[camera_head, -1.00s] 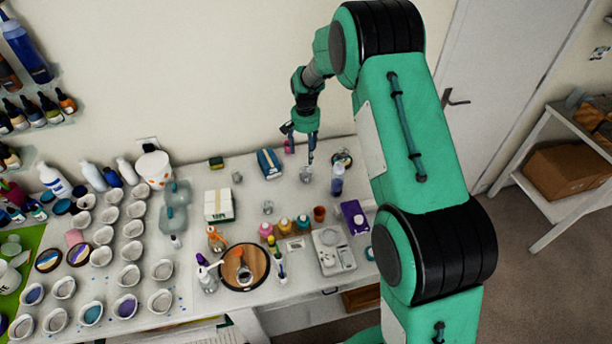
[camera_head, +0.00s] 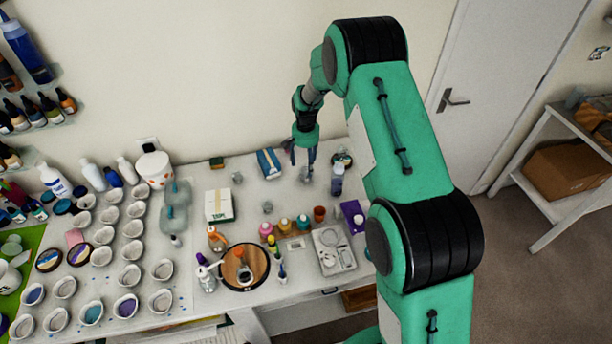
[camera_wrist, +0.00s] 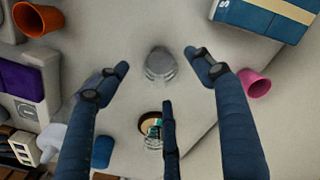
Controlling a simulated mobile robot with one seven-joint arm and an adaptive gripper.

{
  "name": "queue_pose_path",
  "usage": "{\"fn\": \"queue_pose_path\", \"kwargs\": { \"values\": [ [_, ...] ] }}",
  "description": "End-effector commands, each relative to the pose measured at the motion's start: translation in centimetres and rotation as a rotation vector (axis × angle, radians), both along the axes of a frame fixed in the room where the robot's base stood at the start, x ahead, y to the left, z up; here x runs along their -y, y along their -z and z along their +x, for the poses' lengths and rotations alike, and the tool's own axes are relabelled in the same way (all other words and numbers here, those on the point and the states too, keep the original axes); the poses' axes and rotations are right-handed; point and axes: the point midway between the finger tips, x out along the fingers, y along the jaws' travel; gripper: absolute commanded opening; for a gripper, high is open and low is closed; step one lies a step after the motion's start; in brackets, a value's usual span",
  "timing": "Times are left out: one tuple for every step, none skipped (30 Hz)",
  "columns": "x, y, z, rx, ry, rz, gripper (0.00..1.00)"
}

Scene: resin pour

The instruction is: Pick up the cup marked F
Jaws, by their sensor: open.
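A small clear cup (camera_head: 306,174) stands on the white table below my gripper (camera_head: 300,158). In the wrist view this clear cup (camera_wrist: 160,66) lies between the spread blue fingers, nearer the two upper fingertips. I cannot read any letter on it. My gripper is open and empty, with its fingers around or just above the cup; the exact height is hard to tell. Two other small clear cups stand to the left, one further back (camera_head: 237,178) and one further forward (camera_head: 267,207). Their marks are too small to read.
A blue box (camera_head: 269,163) lies left of my gripper. A pink cup (camera_wrist: 256,84) shows near one finger in the wrist view. A clear bottle (camera_head: 337,180) and a round dish (camera_head: 342,158) stand close on the right. An orange cup (camera_head: 319,213) stands in front.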

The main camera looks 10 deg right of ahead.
Motion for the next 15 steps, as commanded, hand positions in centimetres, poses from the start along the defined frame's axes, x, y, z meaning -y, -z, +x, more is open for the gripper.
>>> {"fn": "queue_pose_path", "kwargs": {
  "values": [
    [0.0,0.4,-0.1,-0.002,0.0,0.0,0.67],
    [0.0,0.7,-0.1,-0.002,0.0,0.0,0.67],
    [0.1,1.0,-0.1,-0.003,0.0,0.0,0.67],
    [0.1,1.4,0.0,-0.003,0.0,0.0,0.67],
    [0.1,1.7,0.0,-0.002,0.0,0.0,0.67],
    [0.1,2.1,0.0,-0.002,0.0,0.0,0.67],
    [0.1,2.4,0.1,-0.002,0.0,0.0,0.67],
    [0.2,2.8,0.1,-0.002,0.0,0.0,0.67],
    [0.2,3.3,0.0,-0.003,0.0,0.0,0.67],
    [0.2,3.6,0.1,-0.002,0.0,0.0,0.67],
    [0.2,3.9,0.1,-0.002,0.0,0.0,0.67],
    [0.2,4.2,0.1,-0.001,0.0,0.0,0.67],
    [0.2,4.4,0.1,0.0,0.0,0.0,0.67],
    [0.2,4.6,0.1,0.0,0.0,0.0,0.67],
    [0.2,4.8,0.1,0.0,0.0,0.0,0.67]
  ]
}}
